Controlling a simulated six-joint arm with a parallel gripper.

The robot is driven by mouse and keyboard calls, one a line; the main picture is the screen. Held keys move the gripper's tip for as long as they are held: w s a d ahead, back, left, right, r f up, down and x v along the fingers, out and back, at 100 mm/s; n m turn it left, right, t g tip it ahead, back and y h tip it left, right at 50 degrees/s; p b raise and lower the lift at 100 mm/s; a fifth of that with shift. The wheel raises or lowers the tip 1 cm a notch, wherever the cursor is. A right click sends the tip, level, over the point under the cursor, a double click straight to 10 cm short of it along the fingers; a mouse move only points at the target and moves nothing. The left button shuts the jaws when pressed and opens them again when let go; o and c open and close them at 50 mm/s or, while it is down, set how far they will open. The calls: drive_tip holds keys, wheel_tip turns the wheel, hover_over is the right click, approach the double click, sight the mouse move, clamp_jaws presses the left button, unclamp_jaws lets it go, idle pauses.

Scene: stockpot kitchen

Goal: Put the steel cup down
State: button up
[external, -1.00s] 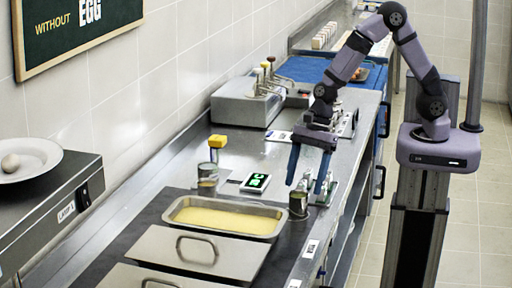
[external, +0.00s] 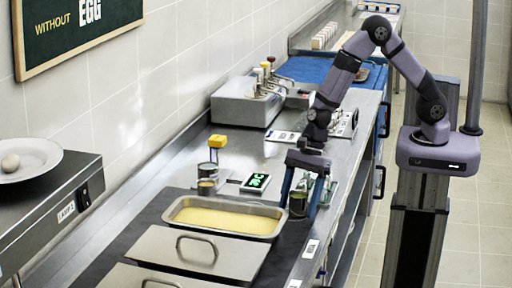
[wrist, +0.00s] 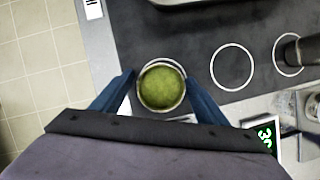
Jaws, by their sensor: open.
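The steel cup (external: 298,205) stands upright on the counter to the right of the pan, near the counter's front edge. In the wrist view the cup (wrist: 161,87) is seen from above, with a round rim and mottled green contents. My gripper (external: 298,211) points down with its blue fingers open, one on each side of the cup. The wrist view also shows my gripper (wrist: 160,80) straddling it; I cannot tell whether either finger touches it.
A pan of yellow liquid (external: 225,219) is close on the left, with steel lids (external: 200,250) nearer the camera. A green-lit display (external: 256,181) and another metal cup (external: 207,187) stand behind. White rings (wrist: 232,67) mark the dark surface, apparently empty at the nearest one.

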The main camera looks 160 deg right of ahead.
drive_tip(key=c, duration=1.4)
drive_tip(key=shift+o, duration=0.2)
wheel_tip(320, 180, up, 10)
drive_tip(key=p, duration=0.3)
